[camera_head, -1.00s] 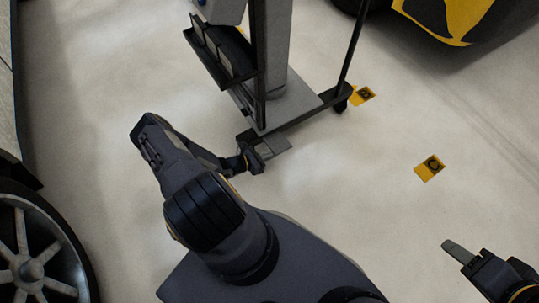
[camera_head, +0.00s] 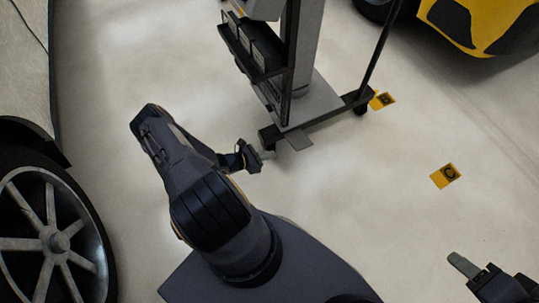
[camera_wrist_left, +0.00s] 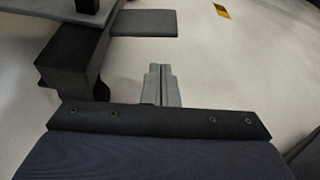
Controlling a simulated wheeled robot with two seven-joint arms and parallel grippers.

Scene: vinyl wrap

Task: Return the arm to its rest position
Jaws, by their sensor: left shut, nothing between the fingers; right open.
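My left arm reaches up from the bottom of the head view, bends at the upper left and comes back right to my left gripper (camera_head: 264,156). In the left wrist view the two fingers (camera_wrist_left: 161,84) lie together, shut with nothing between them. In the head view this gripper is low over the floor, close in front of the wheeled stand's base (camera_head: 318,108). My right gripper (camera_head: 466,266) is at the lower right edge, open and empty, partly cut off by the frame.
The stand carries a black tray (camera_head: 251,42) with several boxes. A large spoked wheel (camera_head: 50,240) is at lower left. A yellow and black vehicle (camera_head: 478,24) is at upper right. Yellow floor markers lie at B (camera_head: 382,100) and C (camera_head: 445,175). Floor between is clear.

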